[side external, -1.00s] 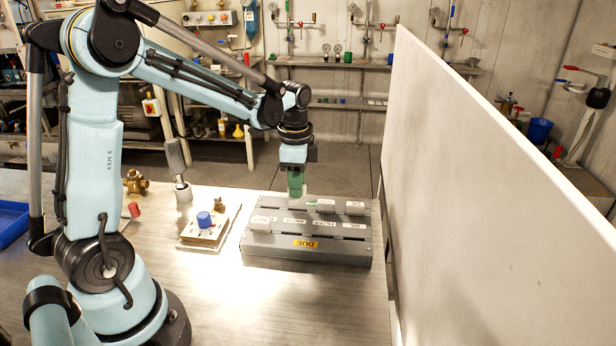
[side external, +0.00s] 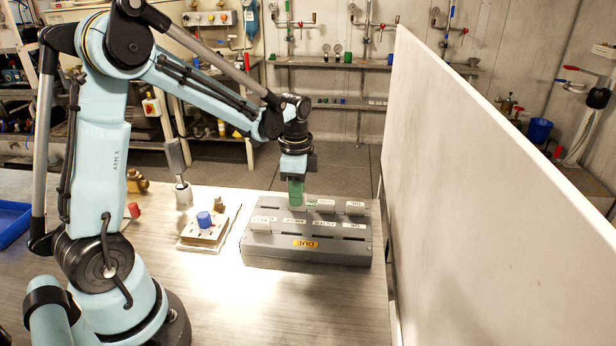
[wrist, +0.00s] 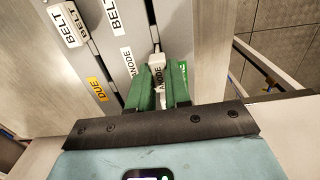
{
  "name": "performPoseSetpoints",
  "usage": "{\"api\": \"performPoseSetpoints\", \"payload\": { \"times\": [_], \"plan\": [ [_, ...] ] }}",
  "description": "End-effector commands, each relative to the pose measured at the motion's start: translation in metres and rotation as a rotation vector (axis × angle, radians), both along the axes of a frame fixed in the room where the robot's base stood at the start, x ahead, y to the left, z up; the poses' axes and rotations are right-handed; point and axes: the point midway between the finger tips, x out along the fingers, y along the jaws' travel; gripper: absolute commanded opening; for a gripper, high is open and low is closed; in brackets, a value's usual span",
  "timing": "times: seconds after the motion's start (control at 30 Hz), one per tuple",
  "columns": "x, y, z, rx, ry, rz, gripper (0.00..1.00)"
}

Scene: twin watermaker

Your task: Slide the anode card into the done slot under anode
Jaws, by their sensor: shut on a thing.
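My gripper (side external: 296,203) is shut on the white anode card, whose lettered tab (wrist: 158,76) shows between the green fingers in the wrist view. The card hangs below the fingers, over the back row of the grey rack (side external: 290,258). The fingers are low, close to the rack top beside a green label (side external: 312,203). An anode label (wrist: 127,61) lies on the rack beside the slot line in the wrist view. The card's lower edge is hidden, so I cannot tell how far it sits in a slot.
A yellow DUE label (side external: 305,244) marks the rack's front. A belt card (wrist: 67,24) stands up from the rack. Other white tabs (side external: 355,208) stand to the right of my gripper. A board with a blue knob (side external: 204,219) lies left of the rack. A tall white panel (side external: 480,190) stands at right.

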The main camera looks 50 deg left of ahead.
Motion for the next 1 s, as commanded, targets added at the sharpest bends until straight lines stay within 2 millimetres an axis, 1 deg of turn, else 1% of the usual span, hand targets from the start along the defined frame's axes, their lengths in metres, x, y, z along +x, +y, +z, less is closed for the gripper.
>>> {"api": "performPoseSetpoints", "payload": {
  "times": [0.57,0.6,0.7,0.77,1.0],
  "plan": [
    [0.0,0.0,-0.013,0.0,0.0,0.0,0.0],
    [0.0,0.0,-0.012,0.0,0.0,0.0,0.24],
    [0.0,0.0,-0.012,0.0,0.0,0.0,0.39],
    [0.0,0.0,-0.012,0.0,0.0,0.0,0.48],
    [0.0,0.0,-0.012,0.0,0.0,0.0,0.48]
  ]
}}
